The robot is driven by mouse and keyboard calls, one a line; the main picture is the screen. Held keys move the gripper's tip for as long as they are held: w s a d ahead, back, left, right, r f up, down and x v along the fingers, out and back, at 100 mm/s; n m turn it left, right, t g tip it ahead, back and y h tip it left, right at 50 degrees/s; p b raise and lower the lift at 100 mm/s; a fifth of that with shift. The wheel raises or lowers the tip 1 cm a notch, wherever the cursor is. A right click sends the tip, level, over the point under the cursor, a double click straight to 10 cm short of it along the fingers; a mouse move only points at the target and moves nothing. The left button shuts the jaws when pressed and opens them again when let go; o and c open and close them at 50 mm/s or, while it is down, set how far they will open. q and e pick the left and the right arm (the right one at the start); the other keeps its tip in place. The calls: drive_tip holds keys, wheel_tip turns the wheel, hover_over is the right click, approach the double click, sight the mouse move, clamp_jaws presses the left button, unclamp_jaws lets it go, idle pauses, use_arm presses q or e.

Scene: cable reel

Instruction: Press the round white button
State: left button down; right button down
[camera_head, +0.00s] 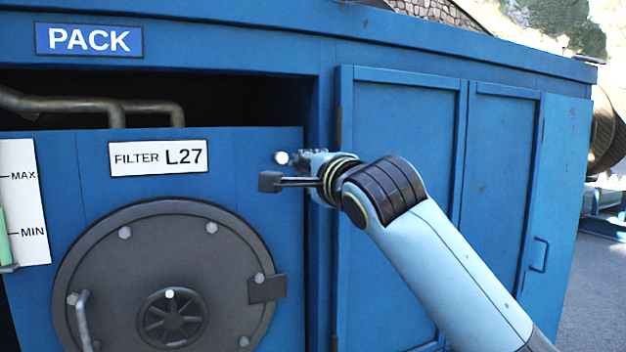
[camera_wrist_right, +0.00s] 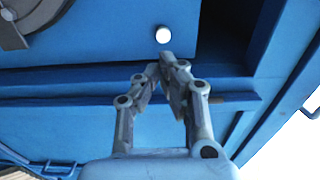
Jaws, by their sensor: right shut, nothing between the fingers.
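The round white button (camera_head: 281,158) is on the blue panel, right of the FILTER L27 label and above the round grey hatch. It also shows in the right wrist view (camera_wrist_right: 162,34), just beyond the fingertips. My right gripper (camera_head: 295,158) comes in from the right, with its fingertips close beside the button. In the right wrist view my right gripper (camera_wrist_right: 165,60) is shut and empty, its tips together. A small gap shows between tips and button there; I cannot tell the depth between them. My left gripper is not in view.
A round grey hatch (camera_head: 120,270) with a handle and bolts is below left. A dark opening with a bent pipe (camera_head: 70,104) is above the panel. A level gauge (camera_head: 25,200) is at far left. Blue cabinet doors (camera_head: 400,130) stand to the right.

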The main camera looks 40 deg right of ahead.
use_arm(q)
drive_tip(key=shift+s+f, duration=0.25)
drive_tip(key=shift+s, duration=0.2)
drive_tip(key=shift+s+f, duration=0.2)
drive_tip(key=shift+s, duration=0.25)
use_arm(e)
drive_tip(key=shift+v, duration=1.35)
